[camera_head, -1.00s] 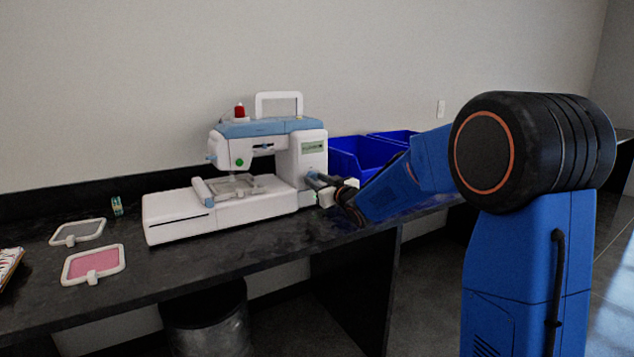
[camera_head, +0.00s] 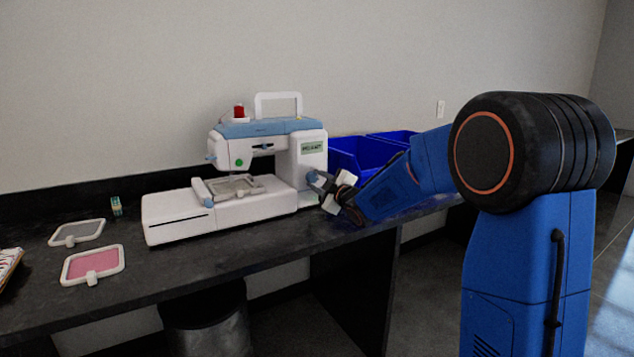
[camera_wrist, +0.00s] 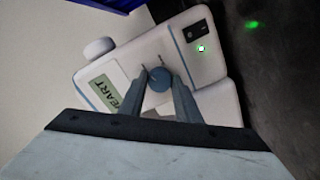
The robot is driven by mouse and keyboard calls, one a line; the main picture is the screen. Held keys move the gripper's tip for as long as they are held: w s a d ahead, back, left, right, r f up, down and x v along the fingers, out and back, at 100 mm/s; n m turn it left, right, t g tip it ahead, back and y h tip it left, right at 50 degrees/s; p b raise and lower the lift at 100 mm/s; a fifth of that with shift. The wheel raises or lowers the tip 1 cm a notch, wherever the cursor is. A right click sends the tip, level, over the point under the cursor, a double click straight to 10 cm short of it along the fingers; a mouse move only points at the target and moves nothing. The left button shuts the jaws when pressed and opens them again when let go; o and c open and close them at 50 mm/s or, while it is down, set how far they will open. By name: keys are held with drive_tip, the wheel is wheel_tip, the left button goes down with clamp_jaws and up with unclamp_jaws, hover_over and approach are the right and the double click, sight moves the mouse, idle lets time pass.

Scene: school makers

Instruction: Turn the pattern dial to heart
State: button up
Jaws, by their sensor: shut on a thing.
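The white and light-blue embroidery machine (camera_head: 262,128) stands on the dark counter. The pattern dial (camera_wrist: 159,80) is a round blue knob on its right end face. My gripper (camera_wrist: 160,88) is shut on the dial, one finger on each side of it. In the head view my gripper (camera_head: 318,184) meets the machine's right side, and its fingers mostly hide the dial. The small green display (camera_wrist: 113,97) beside the dial shows letters ending in "EART", the first being cut off; in the head view the display (camera_head: 312,147) is too small to read surely.
Blue bins (camera_head: 352,155) stand behind and right of the machine. A pink-filled hoop (camera_head: 93,264) and a grey-filled hoop (camera_head: 77,233) lie on the counter (camera_head: 190,262) at left. A black switch (camera_wrist: 197,31) and a green light (camera_wrist: 201,48) sit near the dial.

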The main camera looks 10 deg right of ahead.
drive_tip(key=shift+n, duration=0.5)
drive_tip(key=o, duration=1.1)
drive_tip(key=shift+c, duration=0.2)
drive_tip(key=shift+s, duration=0.1)
drive_tip(key=v, duration=1.7)
drive_tip(key=shift+s, duration=0.1)
